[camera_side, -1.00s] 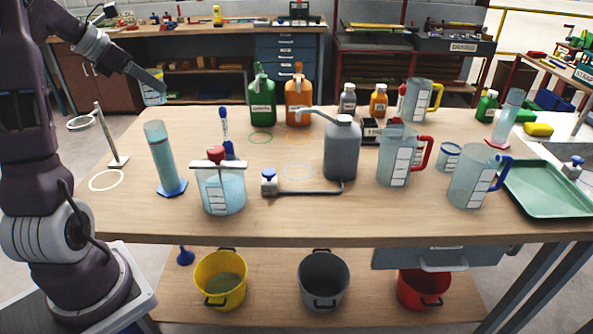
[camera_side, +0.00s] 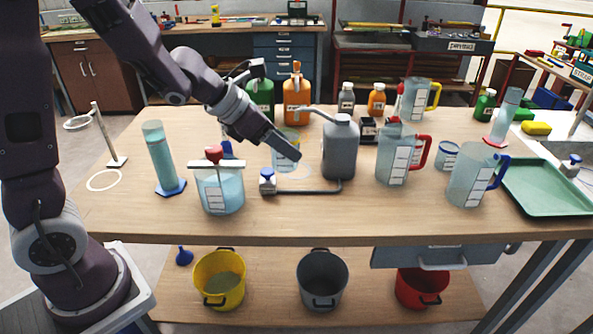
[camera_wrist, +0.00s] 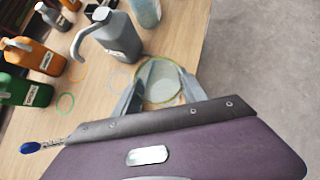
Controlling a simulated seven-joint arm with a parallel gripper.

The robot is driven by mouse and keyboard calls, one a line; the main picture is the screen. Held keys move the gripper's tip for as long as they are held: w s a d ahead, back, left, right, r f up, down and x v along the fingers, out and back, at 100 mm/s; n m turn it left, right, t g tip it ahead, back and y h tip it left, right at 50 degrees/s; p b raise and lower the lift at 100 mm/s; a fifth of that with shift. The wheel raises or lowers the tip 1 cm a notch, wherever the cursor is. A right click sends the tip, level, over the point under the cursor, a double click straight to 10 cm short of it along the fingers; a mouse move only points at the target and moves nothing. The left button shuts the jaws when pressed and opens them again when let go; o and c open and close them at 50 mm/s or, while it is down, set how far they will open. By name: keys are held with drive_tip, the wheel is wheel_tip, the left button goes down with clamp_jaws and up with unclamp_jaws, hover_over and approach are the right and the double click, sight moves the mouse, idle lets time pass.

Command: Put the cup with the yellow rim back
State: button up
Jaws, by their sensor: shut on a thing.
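The cup with the yellow rim (camera_side: 284,158) is small and clear with pale blue contents and a white label. In the wrist view the cup (camera_wrist: 164,74) shows its yellow rim between the fingers. My gripper (camera_side: 290,148) is shut on it, and it also shows in the wrist view (camera_wrist: 160,92). The cup looks upright, over the middle of the bench, left of the grey jug (camera_side: 340,152). Whether its base touches the bench is unclear. A pale ring mark (camera_side: 304,173) is partly hidden behind the cup.
A blue-knobbed pipe fitting (camera_side: 268,181) lies just in front of the cup. A red-knobbed beaker (camera_side: 220,192) stands to the left. Green (camera_side: 260,92) and orange (camera_side: 297,95) jugs stand behind. A blue-rimmed cup (camera_side: 446,156) is among pitchers on the right.

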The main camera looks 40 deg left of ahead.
sight(294, 169)
drive_tip(key=shift+m, duration=0.3)
drive_tip(key=f, duration=0.2)
drive_tip(key=w+d+f, duration=0.1)
drive_tip(key=f, duration=0.3)
drive_tip(key=shift+w+d+f, duration=0.25)
drive_tip(key=shift+d, duration=0.05)
drive_tip(key=f, duration=0.3)
drive_tip(key=w+a+f, duration=0.1)
drive_tip(key=f, duration=0.1)
drive_tip(key=shift+f, duration=0.15)
drive_tip(key=shift+h, duration=0.3)
drive_tip(key=w+a, duration=1.2)
drive_tip(key=shift+w+f, duration=0.15)
drive_tip(key=shift+w+a+f, duration=0.15)
drive_tip(key=shift+a+f, duration=0.05)
drive_tip(key=shift+f, duration=0.7)
drive_tip(key=shift+w+a+f, duration=0.15)
drive_tip(key=shift+f, duration=0.7)
drive_tip(key=shift+f, duration=0.15)
drive_tip(key=o, duration=1.5)
